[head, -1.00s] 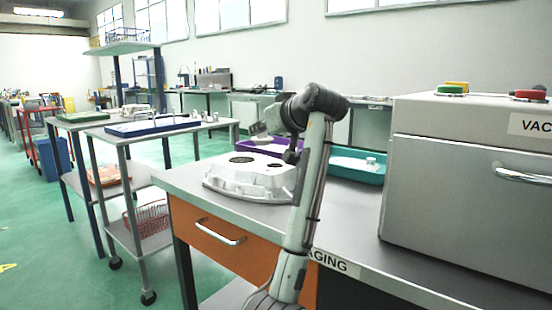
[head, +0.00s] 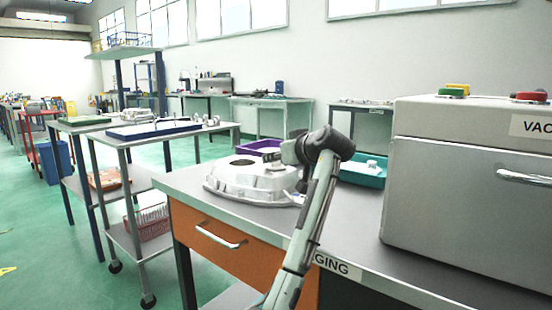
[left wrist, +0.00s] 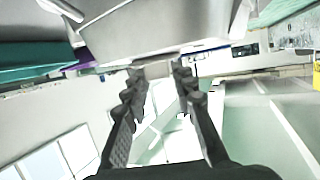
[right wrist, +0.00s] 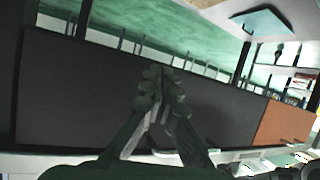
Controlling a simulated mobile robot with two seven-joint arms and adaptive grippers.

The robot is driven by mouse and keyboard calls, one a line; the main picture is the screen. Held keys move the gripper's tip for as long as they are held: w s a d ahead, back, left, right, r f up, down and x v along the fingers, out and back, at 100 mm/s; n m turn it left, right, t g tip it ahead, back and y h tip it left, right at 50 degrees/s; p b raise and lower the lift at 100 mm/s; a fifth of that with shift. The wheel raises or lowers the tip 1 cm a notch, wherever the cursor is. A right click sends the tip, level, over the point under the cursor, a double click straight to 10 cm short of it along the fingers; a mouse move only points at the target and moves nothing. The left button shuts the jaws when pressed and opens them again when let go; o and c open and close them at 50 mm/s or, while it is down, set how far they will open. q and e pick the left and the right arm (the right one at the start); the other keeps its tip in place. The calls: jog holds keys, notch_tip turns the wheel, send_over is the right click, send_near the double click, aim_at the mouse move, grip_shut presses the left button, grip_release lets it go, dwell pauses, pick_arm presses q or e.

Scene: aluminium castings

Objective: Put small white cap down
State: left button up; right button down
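My left gripper (head: 292,152) is over the right side of the white casting (head: 240,182) on the packaging table, partly hidden by its own wrist. In the left wrist view its fingers (left wrist: 160,72) stand apart, with a small pale piece, seemingly the small white cap (left wrist: 158,69), between the tips. The casting's wall (left wrist: 150,32) is close beyond them. The cap cannot be made out in the head view. My right gripper (right wrist: 162,78) has its fingertips together and holds nothing visible; it is outside the head view.
A teal tray (head: 362,178) with a white part stands behind my left arm, and a purple tray (head: 258,147) behind the casting. A large grey vacuum machine (head: 450,190) blocks the table's right side. The tabletop (head: 190,180) is bare left of the casting.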

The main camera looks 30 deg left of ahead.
pick_arm(q)
jog(key=shift+o, duration=1.2)
jog(key=shift+d, duration=0.1)
jog(key=v, duration=1.2)
pick_arm(e)
jog(key=shift+s+d+f+g+h, duration=0.3)
jog(key=shift+d+f+g, duration=0.1)
jog(key=shift+d+f, duration=0.2)
jog(key=shift+a+f, duration=0.1)
jog(key=shift+f, duration=0.05)
